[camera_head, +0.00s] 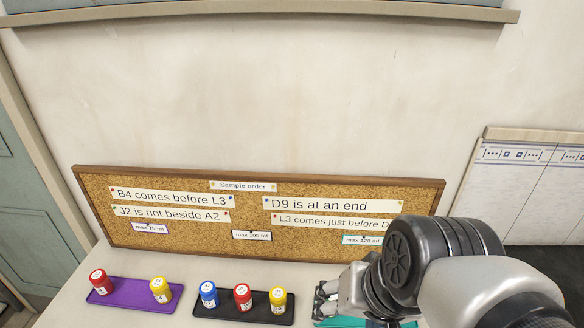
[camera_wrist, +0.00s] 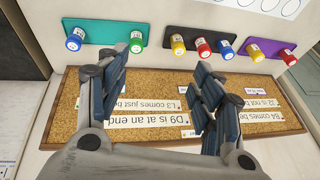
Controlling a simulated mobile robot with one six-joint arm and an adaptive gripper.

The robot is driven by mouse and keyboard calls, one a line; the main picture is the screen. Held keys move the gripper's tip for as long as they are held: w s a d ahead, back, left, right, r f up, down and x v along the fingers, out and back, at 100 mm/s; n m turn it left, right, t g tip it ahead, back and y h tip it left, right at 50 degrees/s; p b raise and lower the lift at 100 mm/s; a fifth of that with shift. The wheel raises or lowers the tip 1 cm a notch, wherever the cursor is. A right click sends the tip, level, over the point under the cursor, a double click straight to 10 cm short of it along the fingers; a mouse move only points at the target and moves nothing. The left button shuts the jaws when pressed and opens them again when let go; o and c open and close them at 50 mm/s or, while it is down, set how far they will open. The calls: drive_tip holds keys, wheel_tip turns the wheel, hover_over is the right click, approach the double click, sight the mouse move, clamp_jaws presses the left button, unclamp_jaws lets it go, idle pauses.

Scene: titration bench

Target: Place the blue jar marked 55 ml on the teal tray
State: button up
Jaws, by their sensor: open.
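A blue jar (camera_head: 208,294) stands at the left end of the black tray (camera_head: 228,311); it also shows in the wrist view (camera_wrist: 225,49). A second blue jar (camera_wrist: 75,39) stands on the teal tray (camera_wrist: 105,30) with a green jar (camera_wrist: 137,42). The volume marks are too small to read, so I cannot tell which blue jar is marked 55 ml. In the head view my arm hides most of the teal tray (camera_head: 338,322). My gripper (camera_head: 326,291) is open and empty, above the teal tray's area; its spread fingers show in the wrist view (camera_wrist: 160,88).
A red jar (camera_head: 242,297) and a yellow jar (camera_head: 278,300) share the black tray. The purple tray (camera_head: 130,293) holds a red jar (camera_head: 98,281) and a yellow jar (camera_head: 160,289). A cork board (camera_head: 250,208) with clue strips and maximum-volume labels stands behind the trays.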

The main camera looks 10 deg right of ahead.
drive_tip(key=s+n, duration=0.3)
drive_tip(key=shift+s+d+r+n+h, duration=0.15)
drive_tip(key=shift+s+r+n+h, duration=0.15)
drive_tip(key=shift+r+h, duration=0.1)
drive_tip(key=shift+f, duration=0.1)
idle(0.9)
